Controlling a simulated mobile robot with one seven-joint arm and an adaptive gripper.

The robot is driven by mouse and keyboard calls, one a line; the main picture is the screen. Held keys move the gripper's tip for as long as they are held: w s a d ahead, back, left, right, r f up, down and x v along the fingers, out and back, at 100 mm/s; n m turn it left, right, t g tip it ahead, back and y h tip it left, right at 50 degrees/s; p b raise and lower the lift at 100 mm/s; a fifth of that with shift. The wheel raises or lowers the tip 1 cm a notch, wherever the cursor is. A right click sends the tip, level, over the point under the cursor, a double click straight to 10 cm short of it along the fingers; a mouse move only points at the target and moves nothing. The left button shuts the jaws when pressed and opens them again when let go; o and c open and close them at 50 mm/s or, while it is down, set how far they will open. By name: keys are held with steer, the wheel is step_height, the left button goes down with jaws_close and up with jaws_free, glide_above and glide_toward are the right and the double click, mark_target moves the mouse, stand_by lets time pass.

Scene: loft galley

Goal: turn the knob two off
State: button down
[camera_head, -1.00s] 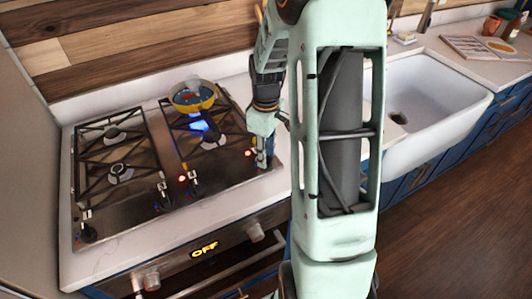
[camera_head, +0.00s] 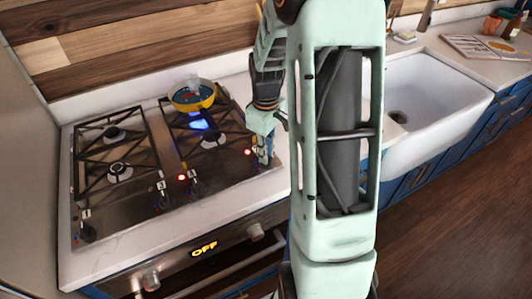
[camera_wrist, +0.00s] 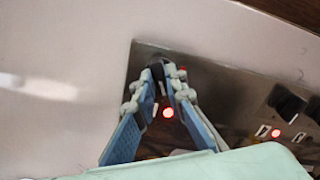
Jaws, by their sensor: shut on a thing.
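The knob (camera_wrist: 157,69) at the stove's right front corner is dark; in the wrist view my gripper (camera_wrist: 160,82) is shut around it, with a finger on each side. A red light (camera_wrist: 168,112) glows beside it. In the head view my gripper (camera_head: 264,158) is at that same corner and mostly hides the knob. I cannot read this knob's number. A blue flame (camera_head: 201,123) burns on the right half of the stove (camera_head: 222,178), under the pan's near edge.
A yellow pan (camera_head: 193,103) sits on the back right burner. Other knobs line the stove front, and a second red light (camera_head: 182,177) glows near the middle. The oven display (camera_head: 204,249) reads OFF. A white sink (camera_head: 440,85) is to the right.

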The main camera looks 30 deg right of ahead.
steer(key=m+b, duration=0.1)
steer(key=m, duration=0.4)
steer(key=shift+m, duration=0.4)
stand_by(0.4)
steer(key=c, duration=2)
jaws_free()
steer(key=shift+o, duration=0.2)
steer(key=shift+r, duration=0.15)
step_height(320, 180, up, 12)
